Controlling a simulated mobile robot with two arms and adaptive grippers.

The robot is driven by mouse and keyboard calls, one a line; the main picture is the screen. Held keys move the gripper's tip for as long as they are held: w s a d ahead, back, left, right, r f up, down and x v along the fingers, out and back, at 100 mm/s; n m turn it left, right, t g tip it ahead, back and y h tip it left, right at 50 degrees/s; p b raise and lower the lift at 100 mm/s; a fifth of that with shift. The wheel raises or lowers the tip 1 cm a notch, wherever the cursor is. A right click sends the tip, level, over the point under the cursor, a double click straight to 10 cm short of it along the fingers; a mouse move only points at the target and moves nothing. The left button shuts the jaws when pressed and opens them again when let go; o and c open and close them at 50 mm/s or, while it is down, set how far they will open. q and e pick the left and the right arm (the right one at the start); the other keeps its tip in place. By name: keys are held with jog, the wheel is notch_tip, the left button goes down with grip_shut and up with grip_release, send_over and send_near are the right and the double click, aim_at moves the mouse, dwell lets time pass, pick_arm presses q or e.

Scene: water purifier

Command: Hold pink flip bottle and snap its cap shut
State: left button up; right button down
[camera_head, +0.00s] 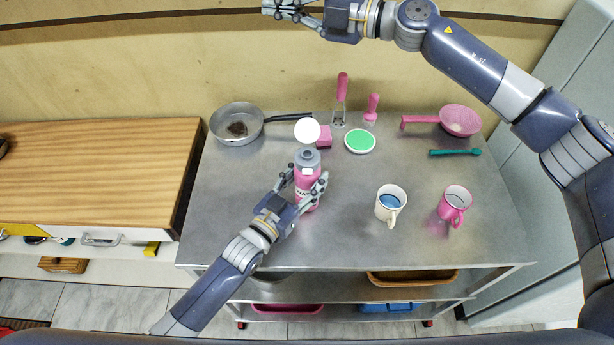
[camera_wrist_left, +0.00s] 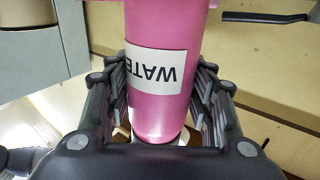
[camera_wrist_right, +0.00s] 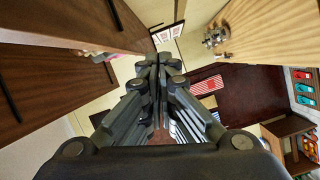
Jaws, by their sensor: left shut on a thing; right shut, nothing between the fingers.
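The pink bottle (camera_head: 305,195) has a grey top (camera_head: 307,159) and is roughly upright over the steel table. My left gripper (camera_head: 307,185) is shut around its body. In the left wrist view the fingers flank the pink bottle (camera_wrist_left: 160,105), whose white label reads "WATE"; its cap is outside that view. I cannot tell whether the cap is flipped open, or whether the bottle's base touches the table. My right gripper (camera_head: 292,8) is shut and empty, high at the top edge of the head view, away from the bottle. Its closed fingers show in the right wrist view (camera_wrist_right: 158,75).
A white disc (camera_head: 307,130) and pink block (camera_head: 324,137) are just behind the bottle. A pan (camera_head: 237,124), green-topped dish (camera_head: 360,141), pink strainer (camera_head: 460,120), white mug (camera_head: 390,204) and pink mug (camera_head: 454,206) share the steel table (camera_head: 340,235). Its front middle is clear.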

jog(key=w+d+f+m+t+h, duration=0.1)
jog(key=w+d+m+t+h, duration=1.2)
jog(key=m, duration=0.5)
jog(key=s+a+f+m+g, duration=0.2)
jog(key=s+a+f+g, duration=0.2)
jog(key=s+f+g, duration=0.25)
jog(key=s+a+f+m+g, duration=0.2)
jog(key=s+a+f+g, duration=0.25)
jog(key=s+g, duration=0.35)
notch_tip(320, 180, down, 10)
jog(key=shift+d+h, duration=0.25)
jog(key=shift+h, duration=0.15)
jog(key=shift+s, duration=0.15)
